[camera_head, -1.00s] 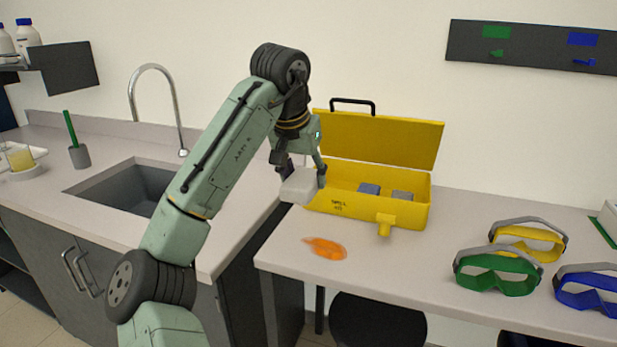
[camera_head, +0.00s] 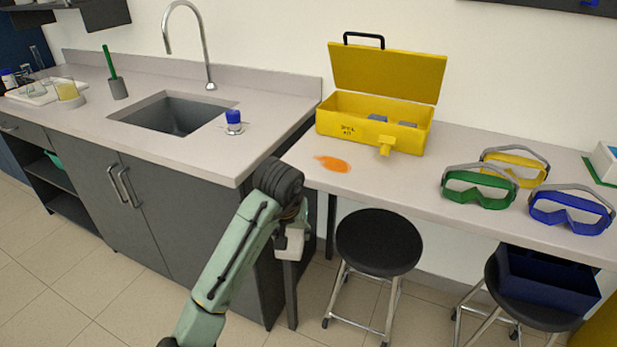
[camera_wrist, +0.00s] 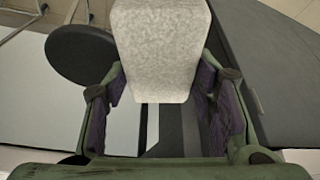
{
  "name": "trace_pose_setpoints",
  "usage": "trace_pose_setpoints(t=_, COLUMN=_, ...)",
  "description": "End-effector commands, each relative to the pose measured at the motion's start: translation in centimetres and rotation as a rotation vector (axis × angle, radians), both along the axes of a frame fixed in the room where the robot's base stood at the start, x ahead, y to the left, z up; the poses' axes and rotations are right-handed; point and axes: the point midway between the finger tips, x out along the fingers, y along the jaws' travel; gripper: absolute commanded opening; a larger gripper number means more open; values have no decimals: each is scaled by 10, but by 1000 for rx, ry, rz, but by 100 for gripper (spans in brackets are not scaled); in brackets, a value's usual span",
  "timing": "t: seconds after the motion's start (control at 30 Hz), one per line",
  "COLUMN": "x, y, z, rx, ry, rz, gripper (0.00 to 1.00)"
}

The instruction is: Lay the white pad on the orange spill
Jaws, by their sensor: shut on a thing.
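The white pad (camera_wrist: 160,50) is held in my gripper (camera_wrist: 160,88), between its two purple-lined fingers in the wrist view. In the head view the pad (camera_head: 291,243) hangs from my gripper (camera_head: 290,228), in front of the bench and lower than its top. The orange spill (camera_head: 333,164) is a flat, irregular patch on the bench top, near the front edge and left of centre. It is fully visible, above and to the right of my gripper in the picture. My gripper and pad are apart from the spill.
An open yellow spill kit (camera_head: 345,128) stands behind the spill, with grey items inside. Green goggles (camera_head: 478,190), yellow goggles (camera_head: 535,160) and blue goggles (camera_head: 571,222) lie to the right. A black stool (camera_head: 378,240) stands below. A blue-capped bottle (camera_head: 233,122) sits by the sink.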

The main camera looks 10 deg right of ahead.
Motion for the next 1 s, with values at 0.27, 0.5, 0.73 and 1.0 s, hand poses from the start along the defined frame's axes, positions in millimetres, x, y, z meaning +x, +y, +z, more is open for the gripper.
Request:
trace_pose_setpoints(t=0.27, x=-23, y=38, z=-127, rx=-32, ry=4, rz=162, gripper=37)
trace_pose_setpoints(t=0.5, x=-34, y=56, z=-191, rx=-32, ry=-10, rz=243, gripper=37)
trace_pose_setpoints(t=0.73, x=-43, y=64, z=-232, rx=-23, ry=-12, rz=289, gripper=37)
trace_pose_setpoints(t=1.0, x=-53, y=71, z=-265, rx=-4, ry=-7, rz=314, gripper=37)
